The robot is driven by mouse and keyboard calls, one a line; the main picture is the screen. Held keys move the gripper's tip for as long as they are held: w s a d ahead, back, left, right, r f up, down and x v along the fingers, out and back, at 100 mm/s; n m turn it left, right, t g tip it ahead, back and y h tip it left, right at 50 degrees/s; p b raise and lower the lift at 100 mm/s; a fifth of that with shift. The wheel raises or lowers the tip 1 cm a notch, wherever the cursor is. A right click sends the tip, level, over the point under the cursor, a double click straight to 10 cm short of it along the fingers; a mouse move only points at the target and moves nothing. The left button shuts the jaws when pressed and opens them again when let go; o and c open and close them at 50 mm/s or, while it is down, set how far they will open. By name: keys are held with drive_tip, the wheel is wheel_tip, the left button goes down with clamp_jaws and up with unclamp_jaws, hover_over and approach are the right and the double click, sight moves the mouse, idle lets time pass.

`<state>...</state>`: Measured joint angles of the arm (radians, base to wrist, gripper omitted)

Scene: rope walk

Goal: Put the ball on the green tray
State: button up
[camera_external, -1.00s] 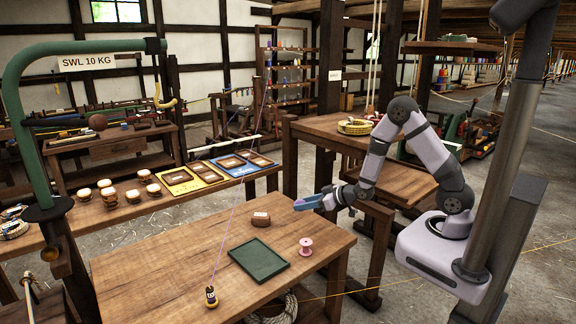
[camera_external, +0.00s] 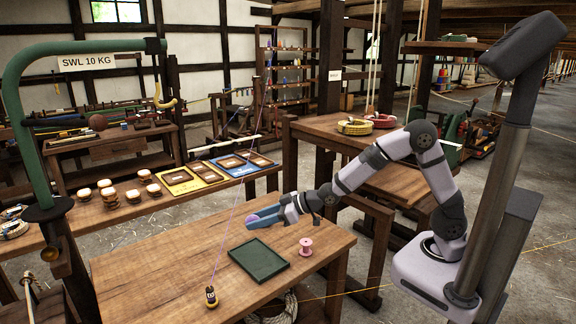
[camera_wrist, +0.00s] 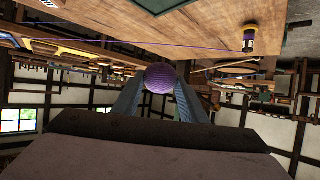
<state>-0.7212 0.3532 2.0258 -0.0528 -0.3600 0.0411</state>
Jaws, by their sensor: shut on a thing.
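The ball (camera_wrist: 160,78) is purple and textured, and it sits between my two fingertips in the wrist view. My gripper (camera_external: 256,217) is shut on it and holds it behind the green tray in the external view. The ball shows there only as a small purple patch (camera_external: 251,218) at the fingertips. The green tray (camera_external: 259,258) lies flat on the near wooden table and is empty. A green edge of it (camera_wrist: 157,5) shows at the top of the wrist view.
A pink spool (camera_external: 306,246) stands right of the tray. A small dark and yellow weight (camera_external: 211,296) stands at the front left, with a thin purple line rising from it. The table (camera_external: 160,262) is bare on the left. A green hook stand (camera_external: 45,190) rises at far left.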

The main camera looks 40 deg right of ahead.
sight(263, 258)
drive_tip(key=shift+w+d+f, duration=0.1)
drive_tip(key=shift+w+f, duration=0.2)
drive_tip(key=shift+w, duration=0.05)
drive_tip(key=shift+s+d+f, duration=0.1)
drive_tip(key=shift+d+f, duration=0.05)
drive_tip(key=shift+f, duration=1.95)
drive_tip(key=shift+s+d+f, duration=0.1)
drive_tip(key=shift+d+f, duration=0.05)
drive_tip(key=shift+f, duration=2)
drive_tip(key=shift+d+f, duration=0.15)
drive_tip(key=shift+f, duration=1.95)
drive_tip(key=shift+f, duration=0.1)
drive_tip(key=o, duration=0.6)
drive_tip(key=shift+f, duration=0.1)
drive_tip(key=o, duration=0.4)
